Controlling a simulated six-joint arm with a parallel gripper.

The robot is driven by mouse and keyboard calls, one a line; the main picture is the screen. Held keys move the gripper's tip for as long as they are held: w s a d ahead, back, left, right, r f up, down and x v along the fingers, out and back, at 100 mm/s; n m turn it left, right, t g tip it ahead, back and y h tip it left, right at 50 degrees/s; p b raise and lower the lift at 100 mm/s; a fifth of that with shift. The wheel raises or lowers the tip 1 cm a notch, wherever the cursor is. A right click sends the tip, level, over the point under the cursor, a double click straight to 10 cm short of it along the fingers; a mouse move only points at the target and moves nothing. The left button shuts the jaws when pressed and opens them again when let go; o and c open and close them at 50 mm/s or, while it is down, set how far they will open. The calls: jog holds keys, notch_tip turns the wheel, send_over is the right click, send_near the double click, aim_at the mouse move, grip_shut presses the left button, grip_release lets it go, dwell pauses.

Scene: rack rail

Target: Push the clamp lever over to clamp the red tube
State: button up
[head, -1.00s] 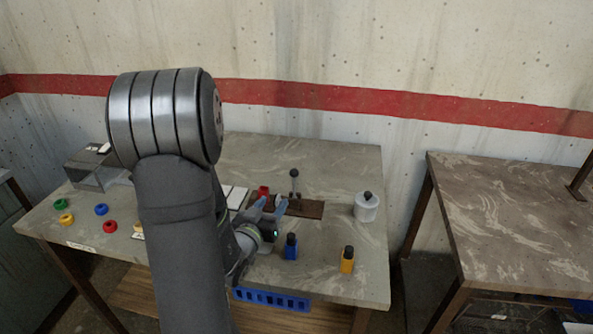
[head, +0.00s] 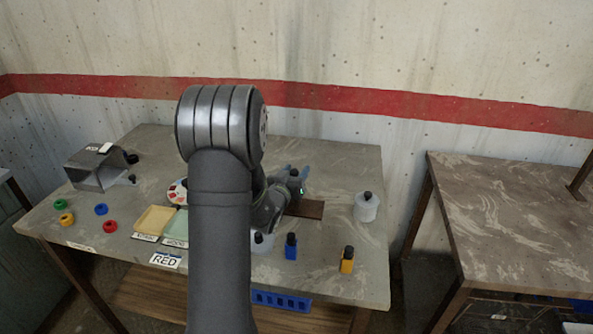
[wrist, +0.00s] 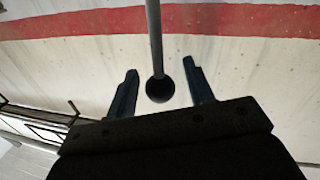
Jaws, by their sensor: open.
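My gripper (head: 293,170) is over the brown wooden board (head: 307,208) at the back of the table, with its blue fingers apart. In the wrist view my open gripper (wrist: 161,84) has the clamp lever's dark ball knob (wrist: 160,90) in line with the gap between its fingers, and the lever's thin rod runs up out of the frame. I cannot tell whether a finger touches the knob. In the head view the lever is mostly hidden by my gripper. The red tube is hidden behind my arm.
A white pot (head: 366,207) stands right of the board. A blue bottle (head: 291,246) and a yellow bottle (head: 347,260) stand in front. Coloured rings, yellow (head: 155,220) and green trays, and a grey box (head: 97,168) are to the left. The table's back right is clear.

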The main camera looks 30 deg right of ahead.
jog(key=shift+w+d, duration=0.3)
jog(key=shift+d, duration=0.15)
grip_shut()
